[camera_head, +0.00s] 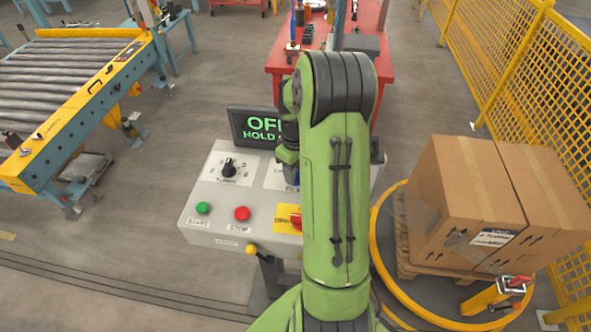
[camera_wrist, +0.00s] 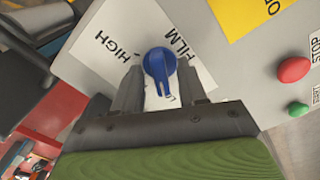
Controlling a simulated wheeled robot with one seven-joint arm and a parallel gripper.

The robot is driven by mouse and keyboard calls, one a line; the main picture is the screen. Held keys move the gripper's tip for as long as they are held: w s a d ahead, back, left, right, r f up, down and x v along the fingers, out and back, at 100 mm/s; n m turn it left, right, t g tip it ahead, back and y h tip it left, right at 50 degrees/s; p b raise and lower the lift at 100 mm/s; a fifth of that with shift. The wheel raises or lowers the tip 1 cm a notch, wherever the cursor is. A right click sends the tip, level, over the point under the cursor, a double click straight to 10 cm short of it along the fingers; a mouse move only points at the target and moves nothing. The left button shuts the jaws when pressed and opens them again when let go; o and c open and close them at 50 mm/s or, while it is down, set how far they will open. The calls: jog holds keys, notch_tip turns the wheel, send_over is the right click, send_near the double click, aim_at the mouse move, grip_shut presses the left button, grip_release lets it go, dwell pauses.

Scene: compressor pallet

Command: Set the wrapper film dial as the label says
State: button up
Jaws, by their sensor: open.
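The film dial is a blue knob (camera_wrist: 160,66) on a white plate (camera_wrist: 110,62) in the wrist view. "FILM" and "HIGH" are printed beside it; another word below is mostly hidden. The knob's narrow end points down in that view, toward the partly hidden word. My gripper (camera_wrist: 161,80) is open, one finger on each side of the knob; I cannot tell whether they touch it. In the head view my arm hides most of this dial. A white label (camera_head: 492,238) is on a carton (camera_head: 465,195) at the right, its text too small to read.
The grey control panel (camera_head: 205,222) also carries a black dial (camera_head: 229,168), a green button (camera_head: 203,208), a red button (camera_head: 242,213) and a red switch on yellow. A display (camera_head: 255,128) reads "OF…" and "HOLD", partly covered. A yellow ring (camera_head: 381,215) surrounds the cartons.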

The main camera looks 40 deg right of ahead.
grip_shut()
jog(key=shift+m, duration=0.4)
jog(key=m, duration=0.5)
jog(key=shift+b, duration=0.4)
jog(key=m, duration=0.6)
jog(key=shift+r, duration=0.1)
grip_release()
